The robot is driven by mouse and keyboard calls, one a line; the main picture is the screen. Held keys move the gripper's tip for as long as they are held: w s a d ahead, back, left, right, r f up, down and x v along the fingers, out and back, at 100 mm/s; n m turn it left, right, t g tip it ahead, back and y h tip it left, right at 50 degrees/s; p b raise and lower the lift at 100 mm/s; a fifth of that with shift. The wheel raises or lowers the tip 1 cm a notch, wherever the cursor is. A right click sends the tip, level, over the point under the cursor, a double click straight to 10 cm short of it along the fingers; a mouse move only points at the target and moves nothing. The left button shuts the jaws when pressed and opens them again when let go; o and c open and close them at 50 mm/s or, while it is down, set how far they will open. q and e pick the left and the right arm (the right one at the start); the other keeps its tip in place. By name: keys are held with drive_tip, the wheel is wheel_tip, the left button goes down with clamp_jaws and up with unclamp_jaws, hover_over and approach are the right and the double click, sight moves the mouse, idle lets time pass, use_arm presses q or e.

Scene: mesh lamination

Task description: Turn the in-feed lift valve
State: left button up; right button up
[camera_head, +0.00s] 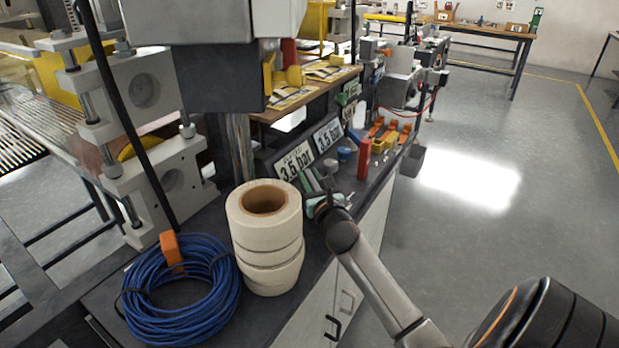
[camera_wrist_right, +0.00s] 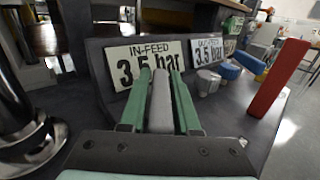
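My right gripper (camera_head: 322,196) is at the near edge of the bench, low in front of the pressure signs. In the right wrist view its green fingers (camera_wrist_right: 160,95) stand on both sides of a grey bar (camera_wrist_right: 160,103), which may be the in-feed valve's handle. The gap between bar and fingers is very small; I cannot tell whether they touch. The in-feed sign (camera_head: 294,162), reading 3.5 bar, is just behind the fingers and also shows in the right wrist view (camera_wrist_right: 112,62). The valve body is hidden. My left gripper is out of view.
A second 3.5 bar sign (camera_head: 328,135), a grey knob (camera_wrist_right: 208,82), blue knobs (camera_wrist_right: 229,71) and an upright red block (camera_wrist_right: 278,78) stand to the right. White rolls (camera_head: 268,235) and a coil of blue hose (camera_head: 180,290) crowd the left. The floor at right is clear.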

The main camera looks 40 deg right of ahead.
clamp_jaws()
idle(1.0)
